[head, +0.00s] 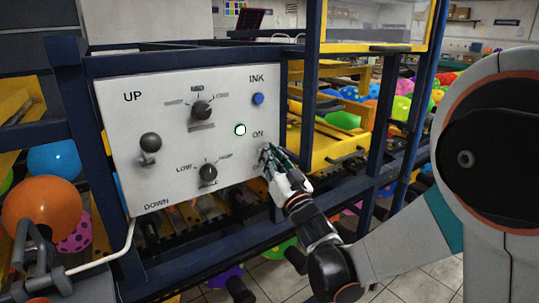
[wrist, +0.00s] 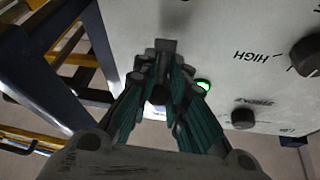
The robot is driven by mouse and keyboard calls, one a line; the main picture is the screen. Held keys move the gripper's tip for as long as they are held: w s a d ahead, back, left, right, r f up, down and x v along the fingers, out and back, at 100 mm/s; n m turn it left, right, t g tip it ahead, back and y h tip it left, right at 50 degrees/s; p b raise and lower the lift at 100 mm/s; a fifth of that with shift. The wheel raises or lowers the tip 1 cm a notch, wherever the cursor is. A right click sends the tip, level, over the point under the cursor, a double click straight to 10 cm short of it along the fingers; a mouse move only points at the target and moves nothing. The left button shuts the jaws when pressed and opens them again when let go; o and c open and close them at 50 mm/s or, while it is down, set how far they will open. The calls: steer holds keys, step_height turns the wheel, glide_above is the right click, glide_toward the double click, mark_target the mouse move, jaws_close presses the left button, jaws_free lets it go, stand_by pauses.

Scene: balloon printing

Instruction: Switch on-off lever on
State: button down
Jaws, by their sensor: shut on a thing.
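The pale control panel (head: 120,100) fills the middle of the head view. The on-off lever is at its right edge, below the "ON" label, mostly hidden there by my gripper (head: 269,155). In the wrist view my gripper (wrist: 163,85) is shut on the on-off lever, and the lever's dark end (wrist: 165,45) shows just beyond the fingertips. The lever's exact position is hard to make out. A round green-rimmed light (head: 240,129) glows on the panel; it also shows beside the fingers in the wrist view (wrist: 203,85).
The panel also carries an up-down lever (head: 150,143), a MED knob (head: 201,108), a LOW-HIGH knob (head: 208,173) and a blue INK button (head: 258,98). A dark blue frame (head: 295,105) borders the panel's right side. Colored balloons (head: 42,205) lie behind and around it.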

steer(key=shift+r+g+p, duration=0.3)
steer(key=shift+p, duration=0.35)
steer(key=shift+r+g+p, duration=0.1)
steer(key=shift+g+p, duration=0.4)
steer(key=shift+p, duration=0.15)
steer(key=shift+w, duration=0.1)
steer(key=c, duration=1.6)
jaws_free()
steer(key=shift+c, duration=0.2)
